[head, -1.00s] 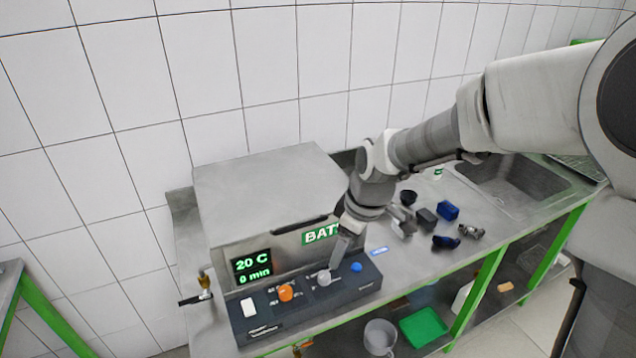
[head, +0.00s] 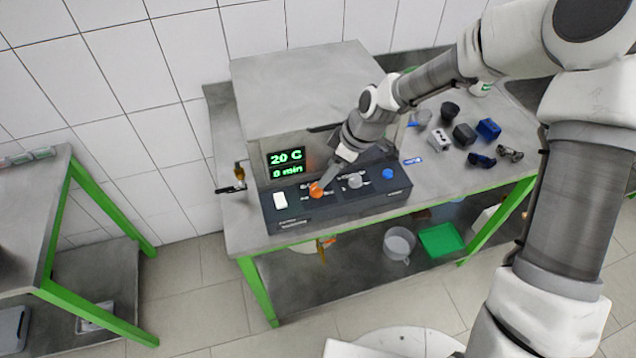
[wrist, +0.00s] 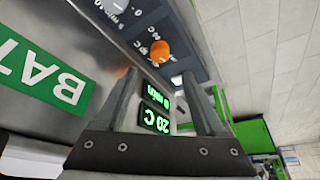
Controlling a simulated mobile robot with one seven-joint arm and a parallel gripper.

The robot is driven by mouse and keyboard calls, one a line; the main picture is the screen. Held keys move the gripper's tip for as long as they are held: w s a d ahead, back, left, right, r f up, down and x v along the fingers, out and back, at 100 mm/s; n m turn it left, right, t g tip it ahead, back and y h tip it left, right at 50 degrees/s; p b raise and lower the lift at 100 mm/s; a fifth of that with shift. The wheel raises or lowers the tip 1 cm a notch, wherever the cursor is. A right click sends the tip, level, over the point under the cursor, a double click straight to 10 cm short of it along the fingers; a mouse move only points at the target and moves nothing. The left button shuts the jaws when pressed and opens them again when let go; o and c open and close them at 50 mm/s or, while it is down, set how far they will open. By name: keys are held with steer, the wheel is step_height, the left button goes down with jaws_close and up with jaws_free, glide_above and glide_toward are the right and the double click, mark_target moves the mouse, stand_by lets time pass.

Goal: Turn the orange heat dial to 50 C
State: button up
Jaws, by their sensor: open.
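The orange heat dial (head: 316,191) sits on the dark control panel (head: 340,212) at the front of the bath. The display (head: 287,163) above it reads 20 C and 0 min in green. My gripper (head: 324,181) is open, its fingertips close to the dial from behind and above. In the wrist view the dial (wrist: 160,51) lies beyond the gap between the two spread fingers (wrist: 160,74). I cannot tell whether the fingers touch it. The dial's scale marks are too small to read in the head view.
A white switch (head: 281,200) is left of the dial. A grey dial (head: 355,181) and a blue button (head: 388,173) are to its right. A tap (head: 238,178) juts out left of the bath. Several small parts lie on the bench at right.

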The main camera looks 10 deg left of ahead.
mark_target(316, 187)
steer(key=x, duration=0.8)
steer(key=shift+p, duration=0.3)
jaws_close()
